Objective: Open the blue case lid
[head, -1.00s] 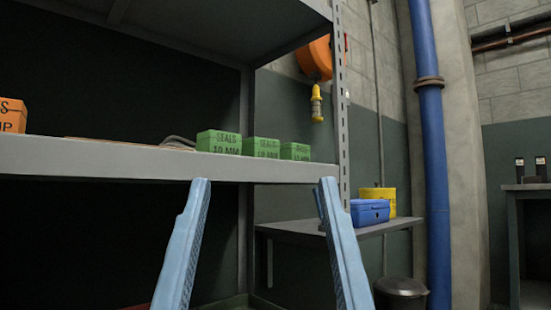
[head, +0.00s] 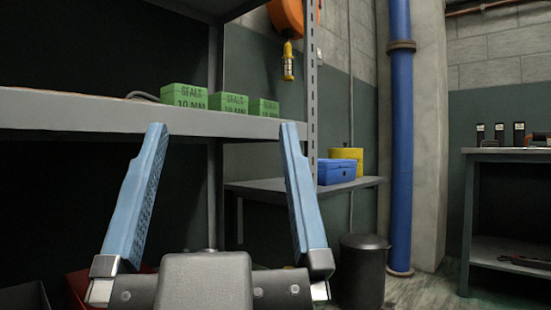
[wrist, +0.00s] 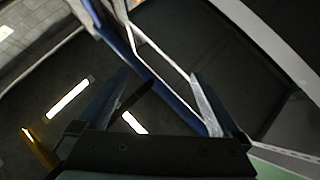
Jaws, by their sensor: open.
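The blue case (head: 336,172) sits on a grey side shelf (head: 262,188) in the head view, right of the tall rack. Its lid looks shut, with a small dark latch on the front. My gripper (head: 222,130) is open and empty in front of the rack, left of the case and apart from it. I cannot make out the case there.
A yellow container (head: 346,155) stands right behind the case. Green seal boxes (head: 185,97) line the rack shelf (head: 60,110). A dark bin (head: 363,270) stands below the side shelf. A blue pipe (head: 401,150) and a workbench (head: 500,152) are to the right.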

